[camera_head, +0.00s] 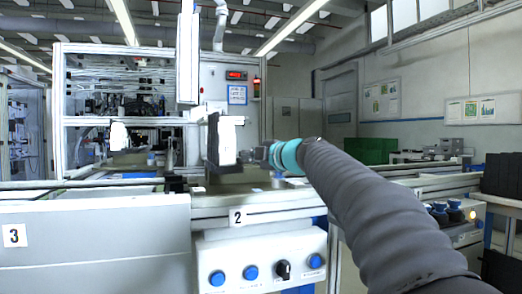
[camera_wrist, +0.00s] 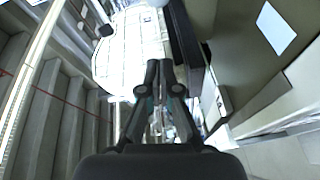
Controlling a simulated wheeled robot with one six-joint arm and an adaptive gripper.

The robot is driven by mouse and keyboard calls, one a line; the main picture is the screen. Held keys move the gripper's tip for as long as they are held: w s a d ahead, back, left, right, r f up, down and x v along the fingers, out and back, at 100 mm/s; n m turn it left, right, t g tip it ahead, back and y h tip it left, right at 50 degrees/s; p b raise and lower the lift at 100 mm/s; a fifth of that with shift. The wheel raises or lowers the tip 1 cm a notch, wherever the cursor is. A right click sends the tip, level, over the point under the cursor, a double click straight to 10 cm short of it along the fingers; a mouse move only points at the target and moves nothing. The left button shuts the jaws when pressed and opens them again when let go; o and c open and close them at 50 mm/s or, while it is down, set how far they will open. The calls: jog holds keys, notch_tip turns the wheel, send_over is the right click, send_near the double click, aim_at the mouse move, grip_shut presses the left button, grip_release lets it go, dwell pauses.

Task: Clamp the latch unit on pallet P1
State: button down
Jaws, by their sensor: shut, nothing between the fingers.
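My gripper (camera_wrist: 160,68) is shut and empty in the wrist view, its two dark fingertips side by side. Just beyond it is a white panel (camera_wrist: 128,48) with a black block (camera_wrist: 186,32) along its right side. In the head view my arm reaches in from the lower right, and the small dark gripper (camera_head: 256,155) is beside an upright dark and white plate-like unit (camera_head: 226,140) above the line. I cannot tell whether they touch. No P1 label is readable, so I cannot tell which part is the latch unit or pallet P1.
A panel marked 2 with blue buttons and a black knob (camera_head: 283,268) is on the line's front. A white cover (camera_head: 90,245) marked 3 stands left. Blue-topped parts (camera_head: 440,208) sit at right. A framed machine (camera_head: 125,110) stands behind.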

jog(key=w, duration=0.1)
jog(key=w+p, duration=0.1)
jog(key=w, duration=0.1)
jog(key=shift+w+d+f, duration=0.15)
jog(key=shift+d+f, duration=0.05)
jog(key=shift+d, duration=0.15)
jog(key=shift+w+d+f, duration=0.25)
jog(key=shift+w+d, duration=0.2)
jog(key=shift+w, duration=0.05)
